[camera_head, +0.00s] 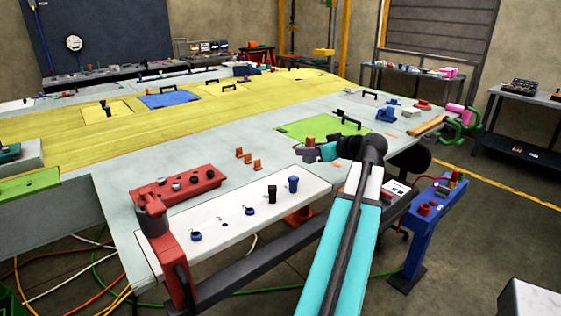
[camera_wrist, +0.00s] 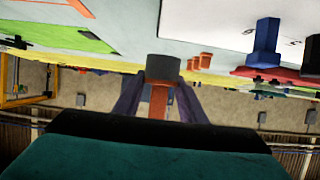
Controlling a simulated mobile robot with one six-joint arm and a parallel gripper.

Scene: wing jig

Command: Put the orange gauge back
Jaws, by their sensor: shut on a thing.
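My gripper (camera_head: 318,152) is above the wing table's right part, at the end of my arm. In the wrist view my two purple-grey fingers (camera_wrist: 160,90) are shut on an orange gauge (camera_wrist: 158,103) with a dark grey cylindrical end (camera_wrist: 162,68). The head view shows the held gauge as a small orange piece (camera_head: 309,141) at the fingertips. Its far end is partly hidden by my gripper.
A green panel (camera_head: 300,129) lies behind my gripper. A white numbered board (camera_head: 225,222) with blue and black plugs and a red block (camera_head: 177,186) lie front left. A blue stand (camera_head: 424,222) is at the right. Bare grey surface lies around the orange row.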

